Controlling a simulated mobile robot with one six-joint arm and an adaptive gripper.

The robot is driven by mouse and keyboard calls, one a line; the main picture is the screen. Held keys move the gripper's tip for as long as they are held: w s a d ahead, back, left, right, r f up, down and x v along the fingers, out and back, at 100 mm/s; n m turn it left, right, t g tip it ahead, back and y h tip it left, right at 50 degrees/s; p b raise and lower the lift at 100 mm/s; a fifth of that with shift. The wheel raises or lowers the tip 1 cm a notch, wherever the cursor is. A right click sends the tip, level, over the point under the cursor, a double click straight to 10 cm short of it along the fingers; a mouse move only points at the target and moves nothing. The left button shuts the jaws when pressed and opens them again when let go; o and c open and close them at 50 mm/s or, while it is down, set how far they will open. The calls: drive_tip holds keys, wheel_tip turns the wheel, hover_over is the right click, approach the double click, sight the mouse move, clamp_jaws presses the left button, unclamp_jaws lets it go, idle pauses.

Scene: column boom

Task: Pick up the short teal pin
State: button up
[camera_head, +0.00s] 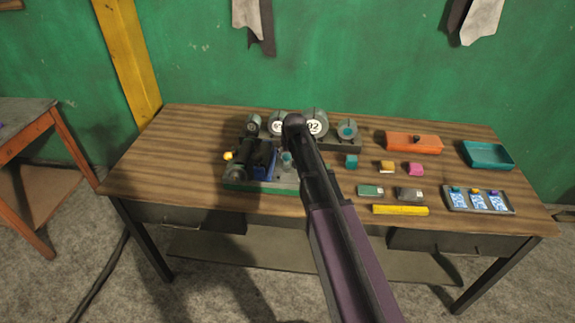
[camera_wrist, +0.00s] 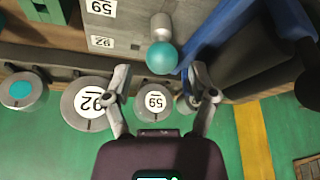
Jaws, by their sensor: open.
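A pin with a round teal head and a short grey body (camera_wrist: 161,57) shows at the upper middle of the wrist view. In the head view its teal head (camera_head: 286,157) shows just left of my arm, over the grey and green fixture. My gripper (camera_wrist: 161,76) is open in the wrist view, one finger on each side of the picture's middle. The pin's head lies in line with the gap between the fingertips, and nothing is held. I cannot tell how far the fingertips are from the pin. In the head view my arm hides part of the fixture.
Cylinders labelled 92 (camera_wrist: 88,102) and 59 (camera_wrist: 154,102) stand near the gripper, beside a blue part (camera_wrist: 215,38).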

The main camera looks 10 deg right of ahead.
sight(287, 162)
drive_tip(key=shift+f, duration=0.3)
drive_tip(key=b+x, duration=0.2)
drive_tip(key=b, duration=0.1)
drive_tip(key=shift+s+f, duration=0.1)
drive_tip(key=shift+f, duration=0.4)
drive_tip(key=shift+b+x, duration=1.1)
drive_tip(key=shift+a+r, duration=0.1)
clamp_jaws()
